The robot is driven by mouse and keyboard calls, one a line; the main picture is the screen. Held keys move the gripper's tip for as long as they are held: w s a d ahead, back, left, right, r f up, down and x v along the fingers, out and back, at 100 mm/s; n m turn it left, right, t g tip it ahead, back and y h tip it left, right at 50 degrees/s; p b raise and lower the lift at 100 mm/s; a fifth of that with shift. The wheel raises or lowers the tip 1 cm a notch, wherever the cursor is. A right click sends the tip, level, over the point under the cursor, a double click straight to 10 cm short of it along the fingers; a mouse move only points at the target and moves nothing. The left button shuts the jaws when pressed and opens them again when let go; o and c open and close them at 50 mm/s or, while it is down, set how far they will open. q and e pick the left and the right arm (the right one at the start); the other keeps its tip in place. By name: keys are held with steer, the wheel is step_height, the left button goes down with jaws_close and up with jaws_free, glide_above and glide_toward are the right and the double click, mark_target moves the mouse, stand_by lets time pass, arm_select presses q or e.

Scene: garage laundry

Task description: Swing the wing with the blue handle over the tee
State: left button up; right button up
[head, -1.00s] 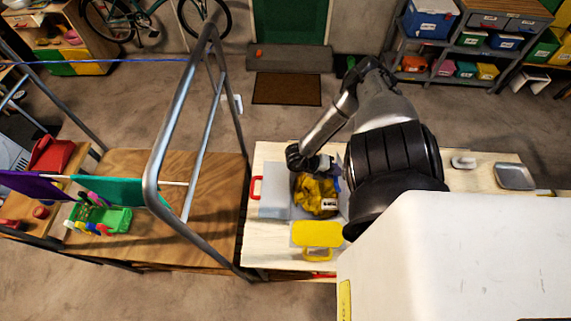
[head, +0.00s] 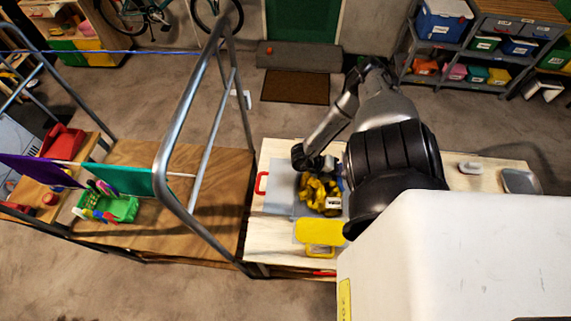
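The yellow tee (head: 315,192) lies crumpled on the middle of a grey folding board (head: 279,196). A small blue patch, apparently the blue handle (head: 339,184), shows at the tee's right edge. The wing it belongs to is mostly hidden behind my arm. The left wing carries a red handle (head: 261,183) and lies flat. A yellow panel with a yellow handle (head: 320,252) lies at the board's near side. My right gripper (head: 328,163) is above the board's far edge, just beyond the tee. Its fingers are too small and dark to read. My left gripper is out of view.
A metal rack frame (head: 178,115) stands left of the board, over a brown wooden table (head: 205,200). A green basket (head: 122,208) with colored items sits there. A metal tray (head: 520,181) and a white object (head: 469,167) lie on the bench at right.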

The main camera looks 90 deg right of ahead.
steer(key=shift+w+d, duration=0.15)
steer(key=b+v, duration=0.3)
steer(key=v, duration=1)
steer(key=shift+w+r, duration=0.3)
